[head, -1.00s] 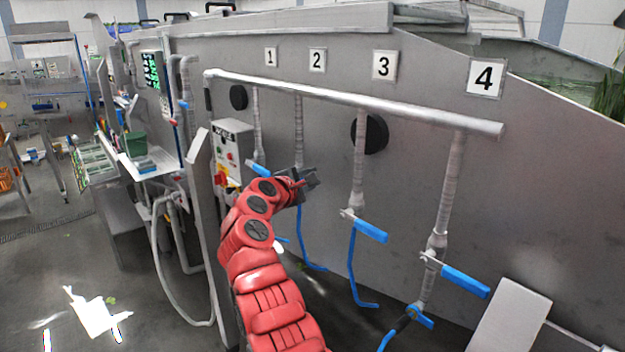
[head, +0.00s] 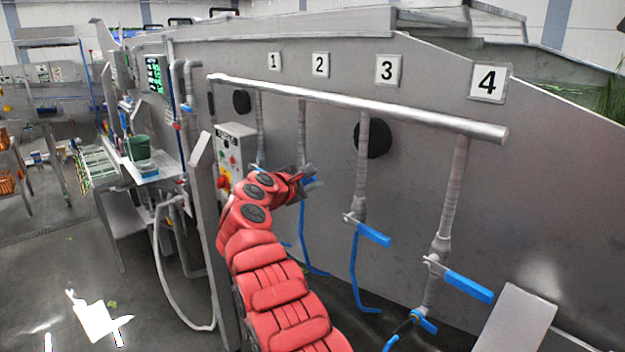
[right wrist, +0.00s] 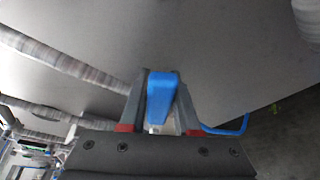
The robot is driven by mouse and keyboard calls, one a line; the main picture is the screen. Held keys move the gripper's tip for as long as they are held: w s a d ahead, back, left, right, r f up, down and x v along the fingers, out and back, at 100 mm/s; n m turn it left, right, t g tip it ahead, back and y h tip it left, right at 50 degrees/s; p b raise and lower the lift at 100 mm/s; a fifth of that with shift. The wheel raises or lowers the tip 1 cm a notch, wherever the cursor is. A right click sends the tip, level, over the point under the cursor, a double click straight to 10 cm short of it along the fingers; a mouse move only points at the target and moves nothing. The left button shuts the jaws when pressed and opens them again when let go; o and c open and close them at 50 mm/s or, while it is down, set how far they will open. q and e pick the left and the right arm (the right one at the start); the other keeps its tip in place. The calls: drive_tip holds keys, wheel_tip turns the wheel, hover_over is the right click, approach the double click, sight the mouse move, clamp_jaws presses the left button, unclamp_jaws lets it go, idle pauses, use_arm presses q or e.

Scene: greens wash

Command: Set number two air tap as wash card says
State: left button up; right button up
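The number 2 plate (head: 320,65) is on the grey panel, above the second vertical pipe (head: 302,130). My right gripper (head: 307,177) is at the tap on that pipe. In the head view a little of its blue handle (head: 308,181) shows by the gripper, which hides most of the tap. In the right wrist view the blue handle (right wrist: 161,92) lies between the two fingers (right wrist: 162,100), close to both. I cannot tell whether they press on it. My left gripper is out of view. I see no readable wash card.
Taps with blue handles hang under plates 3 (head: 374,235) and 4 (head: 469,287), both handles slanting down to the right. Tap 1 is mostly hidden by my arm. A control box (head: 236,150) with a red knob is left of the pipes. A green-lettered screen (head: 154,74) stands farther left.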

sight(304, 183)
drive_tip(key=o, duration=0.3)
drive_tip(key=shift+o, duration=0.2)
drive_tip(key=shift+s+a+b, duration=0.3)
drive_tip(key=shift+a+b, duration=0.05)
drive_tip(key=shift+b, duration=0.25)
drive_tip(key=shift+f+b+v, duration=0.25)
drive_tip(key=shift+b+v, duration=0.9)
drive_tip(key=shift+b, duration=0.1)
drive_tip(key=b+v, duration=0.5)
drive_tip(key=v, duration=0.9)
drive_tip(key=shift+r, duration=0.35)
drive_tip(key=shift+s, duration=0.15)
